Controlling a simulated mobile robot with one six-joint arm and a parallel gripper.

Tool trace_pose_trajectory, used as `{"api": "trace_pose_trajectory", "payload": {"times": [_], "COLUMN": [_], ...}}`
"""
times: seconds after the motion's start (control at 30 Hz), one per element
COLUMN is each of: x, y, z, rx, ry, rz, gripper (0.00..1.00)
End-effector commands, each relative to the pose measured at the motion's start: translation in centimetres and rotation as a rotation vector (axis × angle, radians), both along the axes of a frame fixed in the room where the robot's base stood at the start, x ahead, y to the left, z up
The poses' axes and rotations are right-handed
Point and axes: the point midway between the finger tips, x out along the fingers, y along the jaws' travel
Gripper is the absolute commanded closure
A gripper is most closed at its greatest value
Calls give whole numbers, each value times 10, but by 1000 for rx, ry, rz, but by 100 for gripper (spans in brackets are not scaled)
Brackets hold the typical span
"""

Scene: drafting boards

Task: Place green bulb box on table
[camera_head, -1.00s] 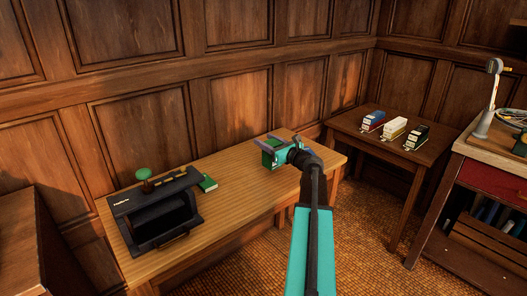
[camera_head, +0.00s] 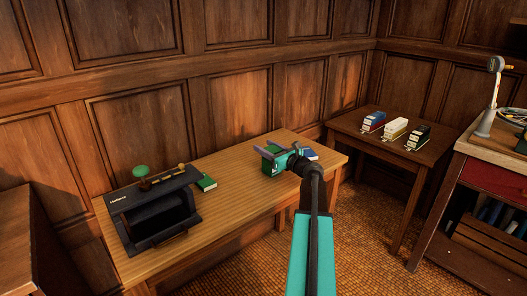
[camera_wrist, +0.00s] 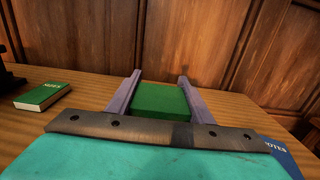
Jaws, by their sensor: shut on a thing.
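The green bulb box (camera_head: 268,158) is at the right part of the long wooden table (camera_head: 236,205). My gripper (camera_head: 271,154) is shut on it, with one finger on each side of the box. In the wrist view the green box (camera_wrist: 161,99) sits between the two purple-grey fingers. It looks at or very near the tabletop; I cannot tell whether its underside touches the wood. Its near side is hidden by my gripper's body.
A green notebook (camera_head: 206,183) lies left of the box, beside a black case (camera_head: 152,215) with a green-topped object. A blue notebook (camera_head: 309,153) lies just right of my gripper. A side table (camera_head: 365,140) holds three small boxes. A panelled wall stands behind.

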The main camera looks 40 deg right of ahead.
Motion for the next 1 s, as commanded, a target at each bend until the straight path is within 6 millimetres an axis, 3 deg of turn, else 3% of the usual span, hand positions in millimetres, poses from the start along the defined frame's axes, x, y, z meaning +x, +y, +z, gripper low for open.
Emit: {"api": "trace_pose_trajectory", "payload": {"times": [0.3,0.33,0.43,0.87,1.0], "x": [0,0,0,0,-9], "y": [0,0,0,0,1], "z": [-3,-3,-3,1,0], "rx": [0,0,0,0,1], "ry": [0,0,0,0,0], "rz": [0,0,0,1,-1], "gripper": [76,52,35,35,35]}}
